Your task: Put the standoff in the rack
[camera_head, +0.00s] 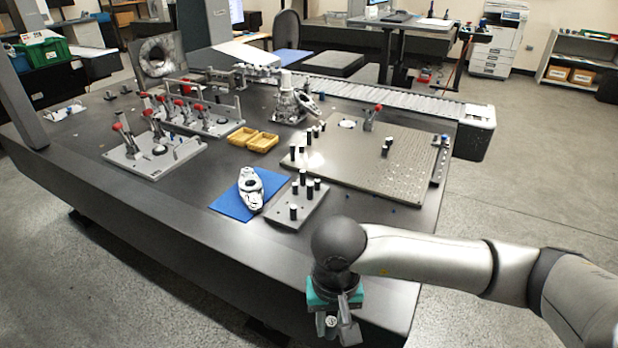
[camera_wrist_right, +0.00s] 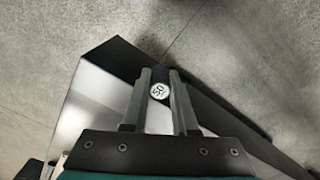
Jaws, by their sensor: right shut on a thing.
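My right gripper (camera_head: 337,324) hangs in front of the table's near edge at the bottom of the head view. It is shut on a standoff (camera_wrist_right: 159,91), a small cylinder whose white end face reads "50" between the fingers in the right wrist view. The rack appears to be the small grey plate (camera_head: 312,204) near the table's front edge. Several black standoffs with white tops (camera_head: 293,212) stand upright on it. The gripper is apart from the rack, nearer to me. My left gripper is not in view.
A blue mat (camera_head: 228,205) with a metal casting (camera_head: 250,189) lies left of the rack. Behind are yellow trays (camera_head: 262,142) and a perforated plate (camera_head: 405,180) with more dark cylinders. Red-handled clamp fixtures (camera_head: 155,160) stand at left. The table's front strip (camera_head: 190,225) is clear.

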